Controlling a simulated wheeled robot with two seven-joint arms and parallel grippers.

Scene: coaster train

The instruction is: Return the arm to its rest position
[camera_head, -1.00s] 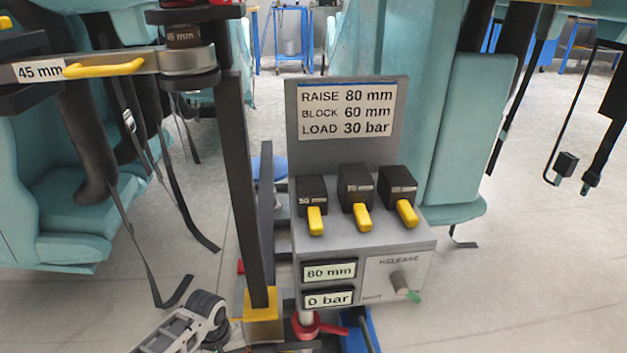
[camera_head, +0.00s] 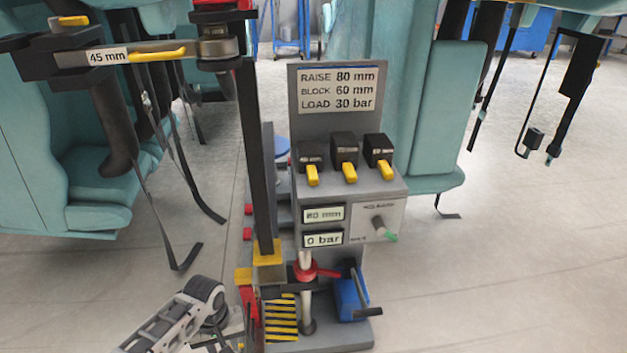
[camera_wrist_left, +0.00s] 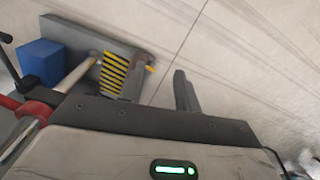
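My left arm (camera_head: 180,315) comes in at the lower left of the head view, low beside the grey jack stand. Its gripper is partly hidden at the bottom edge there. In the left wrist view, my left gripper (camera_wrist_left: 158,88) has its two dark fingers apart with only floor between them, so it is open and empty. The fingers are close to the yellow-black striped plate (camera_wrist_left: 113,75) of the stand, apparently beside it; contact cannot be told. My right gripper is not in view.
The grey stand has a sign (camera_head: 338,90), black blocks with yellow handles (camera_head: 344,153), a "0 bar" display (camera_head: 323,240), a red collar (camera_head: 305,270) and a blue box (camera_head: 350,298). A dark post (camera_head: 257,160) stands beside it. Teal seats flank it. Floor (camera_head: 500,270) at right is clear.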

